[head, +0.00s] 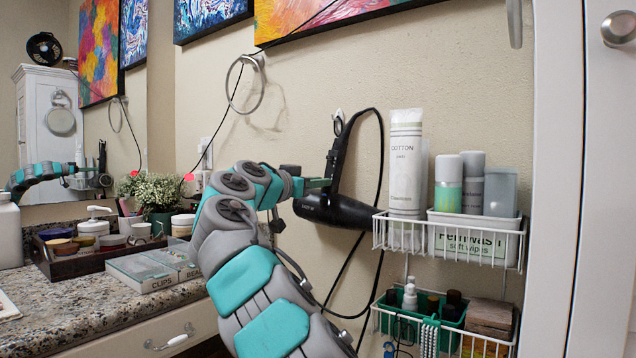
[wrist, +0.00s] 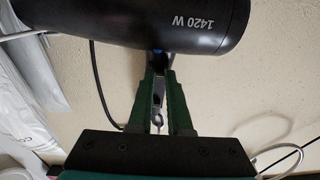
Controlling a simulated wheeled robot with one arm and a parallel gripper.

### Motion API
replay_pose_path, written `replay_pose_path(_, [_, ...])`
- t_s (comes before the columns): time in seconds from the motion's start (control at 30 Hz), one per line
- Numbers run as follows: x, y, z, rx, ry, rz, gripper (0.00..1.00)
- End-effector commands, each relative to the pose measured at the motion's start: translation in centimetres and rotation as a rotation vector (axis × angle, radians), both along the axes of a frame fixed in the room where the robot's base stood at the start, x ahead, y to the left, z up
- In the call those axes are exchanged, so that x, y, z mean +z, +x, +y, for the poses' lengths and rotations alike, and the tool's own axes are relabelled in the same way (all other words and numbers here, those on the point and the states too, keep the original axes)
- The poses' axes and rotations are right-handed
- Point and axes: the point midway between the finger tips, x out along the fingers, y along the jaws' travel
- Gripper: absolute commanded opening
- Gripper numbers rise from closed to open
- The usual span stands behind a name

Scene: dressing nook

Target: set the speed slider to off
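A black hair dryer (head: 340,210) hangs on the wall in the head view, barrel low and handle up. In the wrist view its barrel (wrist: 190,22) fills the top, with "1420 W" upside down. A small blue spot (wrist: 157,52) shows under the barrel by the fingertips; I cannot tell if it is the speed slider. My gripper (head: 318,184) is at the dryer's handle, just above the barrel. In the wrist view the gripper (wrist: 160,78) shows a narrow gap between its fingers, with grey and dark parts of the handle area behind. Contact and slider position cannot be made out.
A white wire rack (head: 450,238) with bottles and wipes is right of the dryer. A towel ring (head: 262,64) is on the wall above left. The dryer's black cord (head: 380,160) loops down the wall. A granite counter (head: 90,310) with toiletries is at left.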

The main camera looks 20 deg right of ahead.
Motion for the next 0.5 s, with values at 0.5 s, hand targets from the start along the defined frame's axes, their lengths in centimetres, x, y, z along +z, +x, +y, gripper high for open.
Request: replay_pose_path(0.5, [-0.08, 0.0, 0.03, 0.0, -0.001, 0.001, 0.45])
